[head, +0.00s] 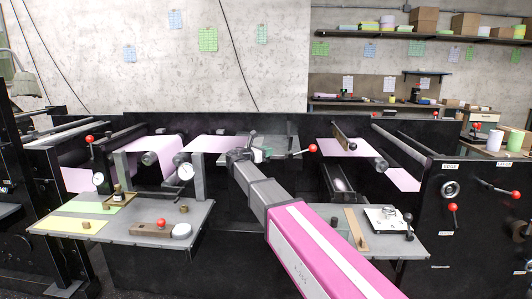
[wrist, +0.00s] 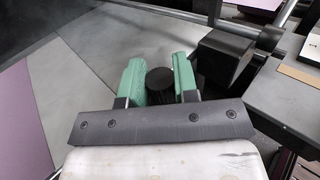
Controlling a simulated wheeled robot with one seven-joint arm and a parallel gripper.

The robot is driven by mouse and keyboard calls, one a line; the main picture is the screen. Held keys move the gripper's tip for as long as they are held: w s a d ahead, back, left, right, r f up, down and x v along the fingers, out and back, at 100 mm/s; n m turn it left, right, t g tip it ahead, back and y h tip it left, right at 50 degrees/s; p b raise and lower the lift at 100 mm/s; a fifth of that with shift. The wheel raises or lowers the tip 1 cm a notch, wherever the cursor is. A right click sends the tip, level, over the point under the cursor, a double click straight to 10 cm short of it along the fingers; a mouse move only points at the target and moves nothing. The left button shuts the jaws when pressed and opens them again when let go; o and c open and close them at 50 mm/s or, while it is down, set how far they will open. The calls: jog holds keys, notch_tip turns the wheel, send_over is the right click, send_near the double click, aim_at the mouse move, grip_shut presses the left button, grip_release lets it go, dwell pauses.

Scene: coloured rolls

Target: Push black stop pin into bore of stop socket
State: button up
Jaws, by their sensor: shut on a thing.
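My gripper (wrist: 158,82) has two green fingers, which close on the round black top of the stop pin (wrist: 160,84) in the wrist view. The pin stands between the fingers over a grey metal plate; its lower end is hidden, so I cannot tell how deep it sits. The stop socket and its bore are not clearly visible below it. In the head view my gripper (head: 264,154) is small, over the grey plate at the middle of the machine, and the pin cannot be made out there.
A black block (wrist: 224,58) stands just right of the fingers. A red-knobbed lever (head: 312,148) is right of my gripper. Pink web (head: 212,144) runs to the left. Side tables (head: 190,218) hold small parts. The grey plate (wrist: 85,60) left of the fingers is clear.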

jog(key=o, duration=1)
jog(key=v, duration=1)
jog(key=shift+s+a, duration=0.3)
